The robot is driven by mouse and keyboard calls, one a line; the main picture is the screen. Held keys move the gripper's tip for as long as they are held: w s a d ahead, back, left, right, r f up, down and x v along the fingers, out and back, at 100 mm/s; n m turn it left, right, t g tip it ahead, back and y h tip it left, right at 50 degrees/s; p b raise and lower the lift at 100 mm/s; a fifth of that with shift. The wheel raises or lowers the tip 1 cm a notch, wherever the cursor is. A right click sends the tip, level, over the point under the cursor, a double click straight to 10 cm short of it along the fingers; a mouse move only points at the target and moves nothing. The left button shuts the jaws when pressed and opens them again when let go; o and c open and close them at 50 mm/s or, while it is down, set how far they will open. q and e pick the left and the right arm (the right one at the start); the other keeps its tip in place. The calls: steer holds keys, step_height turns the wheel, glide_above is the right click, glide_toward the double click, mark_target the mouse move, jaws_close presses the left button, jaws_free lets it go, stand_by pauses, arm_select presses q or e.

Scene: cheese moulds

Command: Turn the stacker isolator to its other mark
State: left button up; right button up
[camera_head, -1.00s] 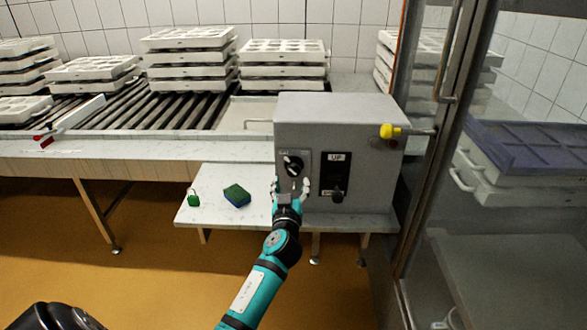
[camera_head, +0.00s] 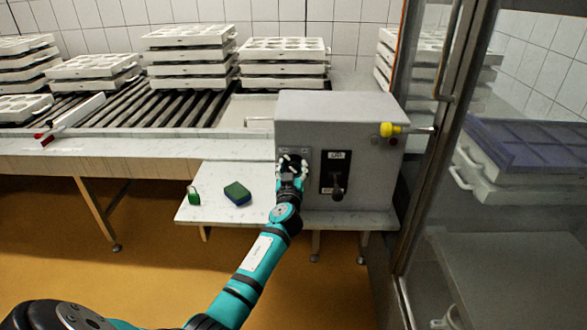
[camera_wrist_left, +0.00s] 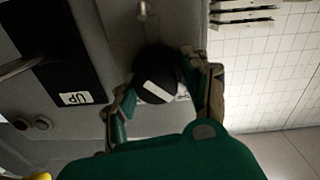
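The stacker isolator is a round black knob (camera_wrist_left: 158,78) with a white bar mark, on the front of a grey control box (camera_head: 340,112). In the left wrist view its white bar is slanted. In the head view my left gripper (camera_head: 291,164) is in front of the knob and hides most of it. In the left wrist view my left gripper (camera_wrist_left: 165,88) has its fingers spread on either side of the knob. I cannot tell whether they touch it. The plate's marks are mostly hidden. My right gripper is not in view.
Beside the knob is a black panel with a lever (camera_head: 337,183) and a label. A yellow knob (camera_head: 388,130) sticks out on the right. A green padlock (camera_head: 193,196) and a green-blue sponge (camera_head: 237,193) lie on the low shelf (camera_head: 215,213). A glass door stands right.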

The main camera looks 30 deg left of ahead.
arm_select(q)
steer(key=shift+d+r, duration=0.15)
steer(key=c, duration=0.7)
steer(key=shift+m, duration=0.3)
steer(key=m, duration=0.4)
steer(key=shift+w+r+b, duration=0.1)
steer(key=shift+b, duration=0.25)
steer(key=m, duration=0.4)
steer(key=shift+r+m, duration=0.1)
steer(key=shift+m, duration=0.2)
steer(key=m, duration=0.4)
steer(key=shift+g+p, duration=0.3)
steer(key=shift+g, duration=0.1)
steer(key=shift+m+p, duration=0.35)
steer(key=shift+m, duration=1.75)
